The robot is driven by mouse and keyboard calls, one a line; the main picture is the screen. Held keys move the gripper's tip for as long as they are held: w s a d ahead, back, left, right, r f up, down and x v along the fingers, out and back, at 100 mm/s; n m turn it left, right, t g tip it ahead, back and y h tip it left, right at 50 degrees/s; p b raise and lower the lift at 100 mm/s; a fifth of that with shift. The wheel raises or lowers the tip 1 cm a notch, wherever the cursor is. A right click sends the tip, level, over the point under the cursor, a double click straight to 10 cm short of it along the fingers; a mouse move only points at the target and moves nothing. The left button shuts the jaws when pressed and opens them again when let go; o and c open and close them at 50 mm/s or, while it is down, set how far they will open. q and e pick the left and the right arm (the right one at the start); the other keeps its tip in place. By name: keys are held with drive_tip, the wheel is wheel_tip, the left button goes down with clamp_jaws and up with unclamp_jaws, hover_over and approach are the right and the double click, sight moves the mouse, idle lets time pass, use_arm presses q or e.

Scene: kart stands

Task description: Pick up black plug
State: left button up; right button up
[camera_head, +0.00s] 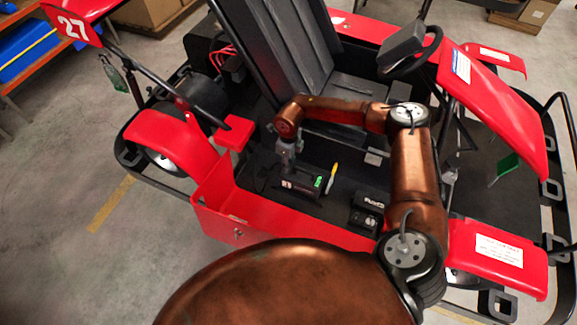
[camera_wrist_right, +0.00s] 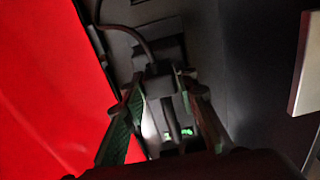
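My right gripper (camera_head: 287,158) points down at the black box (camera_head: 300,183) with a small green display, on the kart's dark floor. In the right wrist view a black plug (camera_wrist_right: 160,82) with a black cable lies between the fingertips of the right gripper (camera_wrist_right: 160,90). One finger is on each side of it. The picture is too dark to tell whether the fingers press on it. The plug is too small to make out in the head view. My left gripper is not in view.
A red side panel (camera_head: 275,213) runs along the near side of the floor. A yellow-tipped pen-like tool (camera_head: 332,177) and another black box (camera_head: 368,210) lie right of the gripper. The kart seat (camera_head: 280,45) and steering wheel (camera_head: 415,55) stand behind.

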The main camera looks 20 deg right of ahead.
clamp_jaws()
drive_tip(key=shift+r, duration=0.1)
